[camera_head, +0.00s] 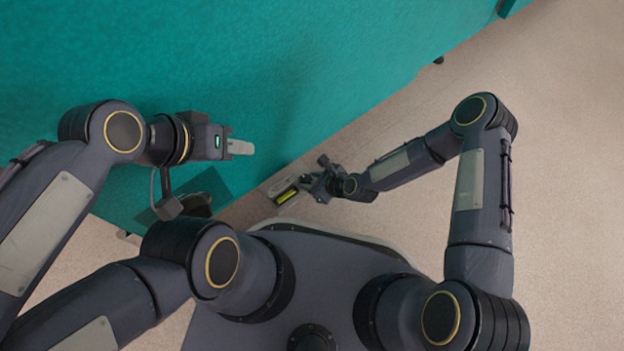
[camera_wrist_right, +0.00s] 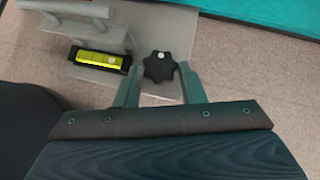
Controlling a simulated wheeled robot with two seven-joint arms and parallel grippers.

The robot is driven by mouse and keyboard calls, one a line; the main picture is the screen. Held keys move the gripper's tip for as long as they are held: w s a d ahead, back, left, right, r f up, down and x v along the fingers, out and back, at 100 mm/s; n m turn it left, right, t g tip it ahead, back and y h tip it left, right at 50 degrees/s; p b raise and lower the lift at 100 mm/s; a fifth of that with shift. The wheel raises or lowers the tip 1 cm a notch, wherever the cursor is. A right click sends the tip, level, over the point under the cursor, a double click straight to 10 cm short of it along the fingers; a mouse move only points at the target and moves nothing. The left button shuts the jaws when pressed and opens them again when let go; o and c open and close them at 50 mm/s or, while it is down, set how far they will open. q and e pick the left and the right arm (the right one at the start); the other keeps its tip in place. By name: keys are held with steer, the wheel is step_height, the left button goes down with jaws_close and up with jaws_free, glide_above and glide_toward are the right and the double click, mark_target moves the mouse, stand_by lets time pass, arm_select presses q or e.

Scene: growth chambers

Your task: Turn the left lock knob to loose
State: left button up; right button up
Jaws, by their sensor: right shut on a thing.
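A black lobed lock knob (camera_wrist_right: 159,67) with a white dot sits on a grey bracket (camera_wrist_right: 200,22) in the right wrist view. The white dot is near the knob's upper edge. My right gripper (camera_wrist_right: 157,80) has one finger on either side of the knob and is shut on it. In the head view my right gripper (camera_head: 306,187) is at the bracket, low in front of my base, and hides the knob. My left gripper (camera_head: 241,147) is over the teal surface, away from the bracket. Its fingers are seen from above, so their gap cannot be told.
A yellow spirit level (camera_wrist_right: 99,60) in a black holder is on the bracket left of the knob, below a grey bar (camera_wrist_right: 68,22). A large teal surface (camera_head: 290,70) fills the upper left. Bare speckled floor (camera_head: 560,150) lies to the right.

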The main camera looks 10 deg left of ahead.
steer(key=n+g, duration=0.2)
steer(key=shift+w+d+n+y, duration=0.1)
steer(key=shift+w+n+y, duration=0.2)
steer(key=shift+w+n, duration=0.1)
steer(key=n+g, duration=0.1)
steer(key=n, duration=0.1)
steer(key=n+g, duration=0.1)
steer(key=g, duration=0.1)
steer(key=shift+w+n, duration=0.35)
steer(key=shift+n, duration=0.05)
steer(key=n+g, duration=0.1)
steer(key=n+g+h, duration=0.1)
steer(key=n, duration=0.1)
steer(key=shift+w+a+n+g, duration=0.2)
steer(key=shift+w+n+g, duration=0.1)
steer(key=shift+w+a+n+g+h, duration=0.1)
steer(key=shift+n+g+h, duration=0.35)
steer(key=shift+n, duration=0.3)
steer(key=shift+w+a+n+g+h, duration=0.1)
steer(key=shift+n+g+h, duration=0.25)
steer(key=shift+n+g, duration=0.3)
steer(key=shift+n, duration=0.3)
steer(key=o, duration=0.7)
steer(key=shift+p+v, duration=1.35)
steer(key=shift+v, duration=2.55)
